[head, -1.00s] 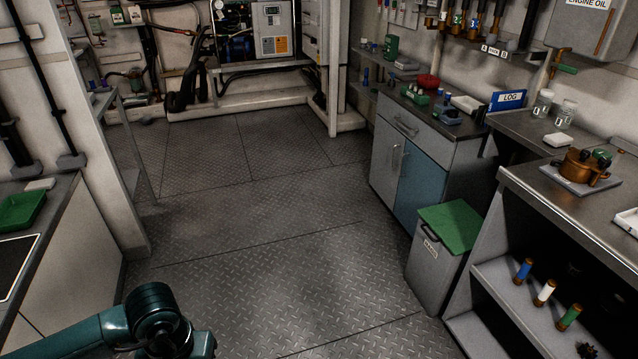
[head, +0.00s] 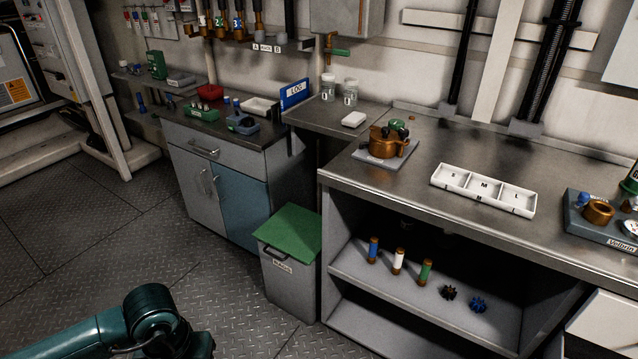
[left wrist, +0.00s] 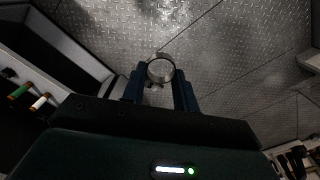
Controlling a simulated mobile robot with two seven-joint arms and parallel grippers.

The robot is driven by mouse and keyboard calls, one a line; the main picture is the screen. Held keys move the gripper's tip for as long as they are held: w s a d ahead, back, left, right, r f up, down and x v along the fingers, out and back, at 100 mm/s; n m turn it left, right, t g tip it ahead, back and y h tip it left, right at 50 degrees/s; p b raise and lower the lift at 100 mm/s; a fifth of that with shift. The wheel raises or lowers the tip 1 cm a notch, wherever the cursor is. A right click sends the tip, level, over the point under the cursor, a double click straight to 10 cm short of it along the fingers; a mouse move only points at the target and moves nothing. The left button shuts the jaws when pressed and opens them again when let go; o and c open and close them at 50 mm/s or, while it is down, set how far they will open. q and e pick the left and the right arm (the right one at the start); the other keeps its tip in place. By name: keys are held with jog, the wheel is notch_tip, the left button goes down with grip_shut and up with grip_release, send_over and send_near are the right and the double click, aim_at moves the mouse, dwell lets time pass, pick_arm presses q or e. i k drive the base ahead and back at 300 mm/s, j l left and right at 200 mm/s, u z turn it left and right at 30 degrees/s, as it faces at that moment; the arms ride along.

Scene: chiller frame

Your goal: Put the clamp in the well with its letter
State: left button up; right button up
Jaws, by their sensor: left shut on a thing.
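A round metal ring clamp (left wrist: 150,72) shows in the left wrist view, between the blue fingers of my left gripper (left wrist: 160,86). The gripper is shut on it, with the floor beyond. I cannot read a letter on the clamp. A white tray (head: 482,202) with three wells lies on the steel worktop at the right of the head view. Its middle well is marked M and its right well L; the left letter is too small to be sure. In the head view my left arm shows at the bottom left, but its gripper is out of frame. My right gripper is not in view.
A copper-coloured housing (head: 388,142) stands on a plate left of the tray. A blue-grey holder (head: 598,228) with parts sits to its right. Coloured cylinders (head: 398,261) stand on the shelf below. A green-lidded bin (head: 290,265) stands left of the bench. Bare worktop surrounds the tray.

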aim_at(451, 181)
jog(key=i+j+z, duration=0.1)
jog(key=z, duration=0.35)
jog(key=i+j+z, duration=0.15)
jog(key=z, duration=0.35)
jog(key=i+j+z, duration=0.2)
jog(key=z, duration=0.25)
jog(key=i+j+z, duration=0.1)
jog(key=j+z, duration=0.2)
jog(key=z, duration=0.2)
jog(key=j+z, duration=0.25)
jog(key=z, duration=0.2)
